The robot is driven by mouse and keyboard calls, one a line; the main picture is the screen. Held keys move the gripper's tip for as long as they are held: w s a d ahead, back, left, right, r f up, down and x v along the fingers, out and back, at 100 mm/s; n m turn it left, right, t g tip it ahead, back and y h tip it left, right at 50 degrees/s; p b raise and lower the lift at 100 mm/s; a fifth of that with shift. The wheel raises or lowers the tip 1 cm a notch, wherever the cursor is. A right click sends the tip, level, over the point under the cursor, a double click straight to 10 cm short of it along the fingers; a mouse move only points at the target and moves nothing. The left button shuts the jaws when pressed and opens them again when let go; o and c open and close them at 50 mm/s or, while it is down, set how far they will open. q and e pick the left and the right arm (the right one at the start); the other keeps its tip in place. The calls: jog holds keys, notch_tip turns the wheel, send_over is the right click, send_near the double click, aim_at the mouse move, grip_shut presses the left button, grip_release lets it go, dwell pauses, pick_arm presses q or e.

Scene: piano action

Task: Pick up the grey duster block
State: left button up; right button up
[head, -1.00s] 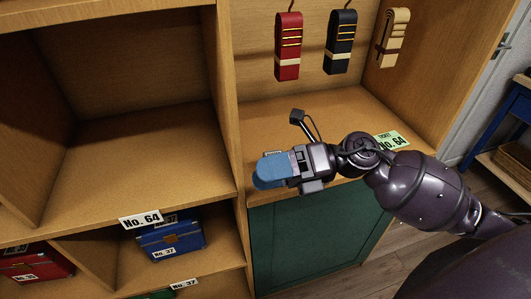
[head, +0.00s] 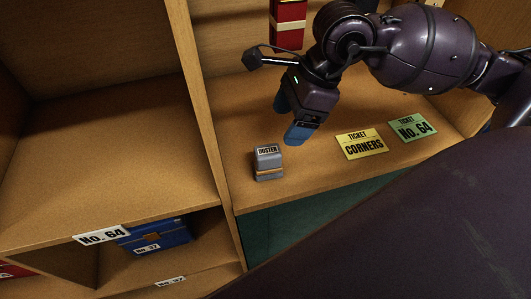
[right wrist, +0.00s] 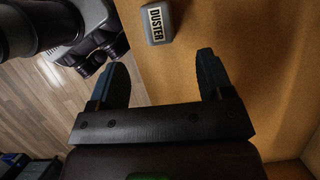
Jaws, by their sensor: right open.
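The grey duster block (head: 268,162) stands on the wooden shelf near its front left corner, with a "DUSTER" label on top and an orange-brown band low down. My right gripper (head: 292,122) is just behind and right of it in the head view, fingers pointing down, open and empty. In the right wrist view the duster (right wrist: 157,22) is beyond the two blue fingertips (right wrist: 160,82), apart from them and roughly centred between them. My left gripper is not in view.
A yellow "CORNERS" ticket (head: 362,144) and a green "No. 64" ticket (head: 412,128) lie right of the duster. A red hanging item (head: 288,25) is behind my right arm. An upright divider (head: 197,110) is left. A blue case (head: 153,235) sits below.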

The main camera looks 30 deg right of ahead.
aim_at(272, 149)
jog(key=x, duration=0.4)
jog(key=shift+s+a, duration=0.1)
jog(key=shift+s, duration=0.05)
jog(key=shift+b+x, duration=0.6)
jog(key=shift+x, duration=2.55)
jog(key=c, duration=1)
jog(key=shift+c, duration=0.3)
